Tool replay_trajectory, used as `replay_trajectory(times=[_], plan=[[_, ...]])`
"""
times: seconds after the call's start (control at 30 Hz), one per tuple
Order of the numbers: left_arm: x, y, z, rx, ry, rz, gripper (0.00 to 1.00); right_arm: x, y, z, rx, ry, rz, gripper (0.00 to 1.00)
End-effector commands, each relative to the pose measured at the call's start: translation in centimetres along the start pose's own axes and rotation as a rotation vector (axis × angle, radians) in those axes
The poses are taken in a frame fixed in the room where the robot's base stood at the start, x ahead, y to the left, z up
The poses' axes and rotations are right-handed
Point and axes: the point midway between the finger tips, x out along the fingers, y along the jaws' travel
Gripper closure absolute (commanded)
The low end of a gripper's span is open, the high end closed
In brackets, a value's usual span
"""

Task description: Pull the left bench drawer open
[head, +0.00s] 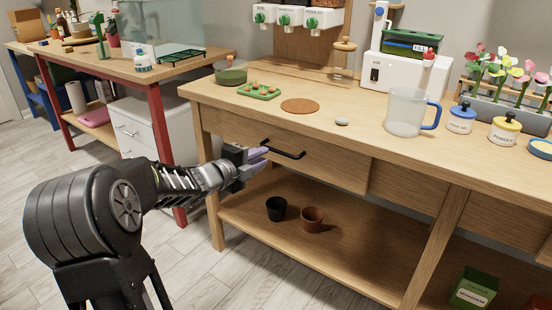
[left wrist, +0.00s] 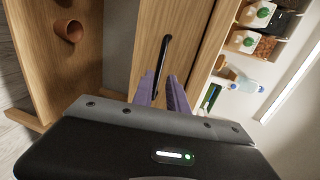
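The left bench drawer (head: 335,166) is a wide wooden front under the wooden bench top, and it looks shut. Its black bar handle (head: 287,152) runs along the front and also shows in the left wrist view (left wrist: 164,52). My left gripper (head: 262,154) is at the left end of the handle. In the left wrist view its purple fingers (left wrist: 161,78) stand apart, one on each side of the near end of the handle, with a visible gap between them. They look open, and I cannot tell whether either touches the bar. My right gripper is not in view.
A black pot (head: 276,208) and a terracotta pot (head: 312,219) stand on the lower shelf (head: 345,254). On the bench top are a green tray (head: 259,91), a clear jug (head: 407,112) and a pebble (head: 341,121). The floor before the bench is clear.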

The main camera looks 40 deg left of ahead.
Motion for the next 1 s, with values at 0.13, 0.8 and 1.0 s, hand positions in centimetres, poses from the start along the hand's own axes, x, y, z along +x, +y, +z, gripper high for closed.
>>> replay_trajectory(times=[0.13,0.8,1.0], plan=[[0.1,0.0,-0.1,-0.004,0.001,0.001,0.81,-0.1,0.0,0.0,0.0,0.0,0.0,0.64],[7.5,0.2,-0.1,-0.007,0.001,0.003,0.81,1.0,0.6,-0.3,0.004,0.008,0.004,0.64],[7.9,0.1,-0.1,-0.008,0.001,0.002,0.81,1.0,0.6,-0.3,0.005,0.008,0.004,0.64]])
